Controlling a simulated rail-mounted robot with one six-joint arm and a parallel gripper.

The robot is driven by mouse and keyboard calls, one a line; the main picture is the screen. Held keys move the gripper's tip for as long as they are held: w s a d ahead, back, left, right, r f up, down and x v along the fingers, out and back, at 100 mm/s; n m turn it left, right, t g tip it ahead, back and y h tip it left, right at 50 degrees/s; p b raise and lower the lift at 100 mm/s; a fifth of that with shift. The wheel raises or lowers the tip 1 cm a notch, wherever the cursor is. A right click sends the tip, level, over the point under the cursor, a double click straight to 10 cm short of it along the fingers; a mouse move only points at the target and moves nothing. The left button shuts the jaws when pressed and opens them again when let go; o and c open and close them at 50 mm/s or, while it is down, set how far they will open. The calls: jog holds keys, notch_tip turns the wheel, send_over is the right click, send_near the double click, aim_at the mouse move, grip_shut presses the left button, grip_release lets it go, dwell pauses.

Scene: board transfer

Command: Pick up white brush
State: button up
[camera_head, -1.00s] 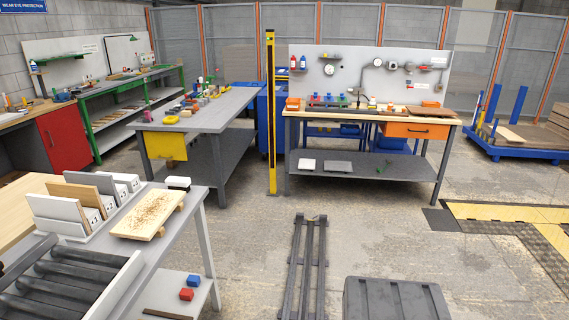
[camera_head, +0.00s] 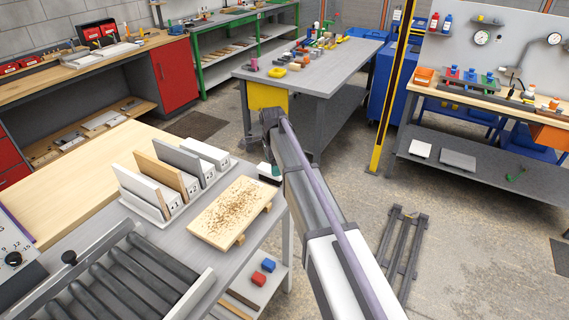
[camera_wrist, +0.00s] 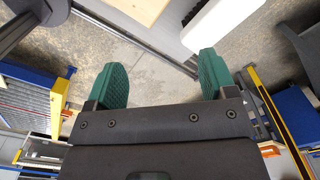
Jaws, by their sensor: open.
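The white brush (camera_head: 264,167) is on the grey bench, at its far edge beside the speckled wooden board. In the head view my arm hides much of it and only a pale part shows. My gripper (camera_wrist: 163,72) is open, its two green fingers wide apart with nothing between them in the wrist view. In the head view the gripper end is close to the brush, mostly behind my arm; I cannot tell if it touches.
The wooden board (camera_head: 228,210) with brown shavings lies in front of the brush. Upright panels (camera_head: 165,175) stand in a rack to its left. A roller conveyor (camera_head: 130,285) is nearer. Red and blue blocks (camera_head: 262,270) sit on the lower shelf.

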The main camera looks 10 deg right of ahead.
jog(key=w+m, duration=0.2)
jog(key=m, duration=0.1)
jog(key=w+m, duration=0.2)
jog(key=w, duration=0.1)
jog(key=w+r+m, duration=0.1)
jog(key=w+m, duration=0.2)
jog(key=shift+w+m, duration=0.1)
jog(key=shift+m, duration=0.5)
notch_tip(320, 180, down, 11)
jog(key=b, duration=1.1)
jog(key=shift+d+f, duration=0.1)
jog(key=shift+d, duration=0.05)
jog(key=shift+r+p, duration=0.25)
jog(key=shift+p, duration=0.05)
jog(key=c, duration=1.1)
jog(key=shift+o, duration=0.2)
